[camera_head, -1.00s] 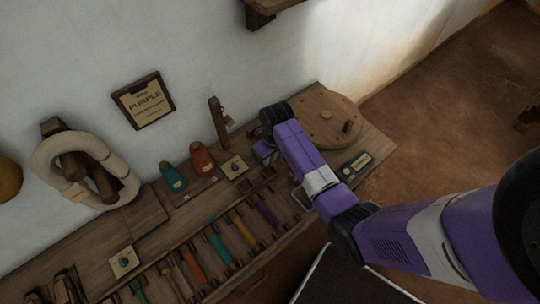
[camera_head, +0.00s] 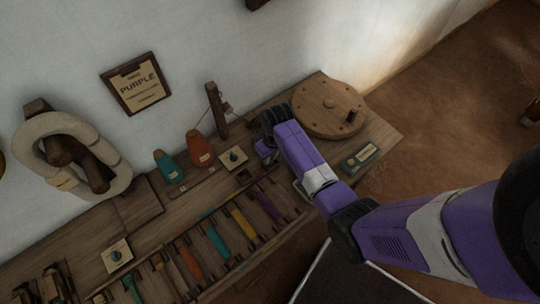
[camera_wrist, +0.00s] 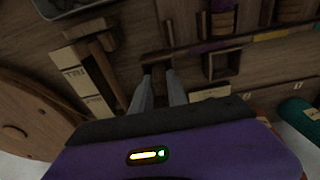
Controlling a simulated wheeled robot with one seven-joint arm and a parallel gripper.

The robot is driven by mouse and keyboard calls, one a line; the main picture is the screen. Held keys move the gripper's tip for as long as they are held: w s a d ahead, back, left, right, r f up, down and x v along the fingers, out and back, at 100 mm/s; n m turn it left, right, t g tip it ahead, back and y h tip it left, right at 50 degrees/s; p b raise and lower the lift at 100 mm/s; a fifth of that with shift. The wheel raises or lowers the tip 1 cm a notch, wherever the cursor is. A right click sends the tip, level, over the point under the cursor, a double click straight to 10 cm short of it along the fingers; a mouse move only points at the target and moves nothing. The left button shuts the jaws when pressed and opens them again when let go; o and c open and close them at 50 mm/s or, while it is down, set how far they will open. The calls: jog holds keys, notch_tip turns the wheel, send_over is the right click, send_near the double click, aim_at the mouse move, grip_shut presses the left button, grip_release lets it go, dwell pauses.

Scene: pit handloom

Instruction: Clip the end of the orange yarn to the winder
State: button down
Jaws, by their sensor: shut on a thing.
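My gripper (camera_wrist: 162,82) points down at the wooden bench in the wrist view, its two grey fingers close together. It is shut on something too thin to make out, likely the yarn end. In the head view my arm hides the fingertips. The orange yarn cone (camera_head: 200,149) stands upright on the bench, left of my gripper. A thin strand shows near the wooden post (camera_head: 216,110) behind it and runs toward my wrist. The winder, a round wooden disc (camera_head: 328,106) with a small peg, lies right of my wrist; its edge shows at the left of the wrist view (camera_wrist: 28,118).
A teal cone (camera_head: 167,168) stands left of the orange one. A rack of coloured bobbins (camera_head: 215,238) lies along the bench front. A small dark tray (camera_head: 360,157) sits in front of the disc. A PURPLE sign (camera_head: 138,84) hangs on the wall.

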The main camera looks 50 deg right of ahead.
jog(key=c, duration=1.2)
grip_release()
jog(key=shift+o, duration=0.3)
jog(key=shift+o, duration=1.2)
jog(key=shift+r, duration=0.15)
notch_tip(320, 180, up, 6)
jog(key=p, duration=0.6)
jog(key=shift+r+p, duration=0.35)
jog(key=shift+r, duration=0.55)
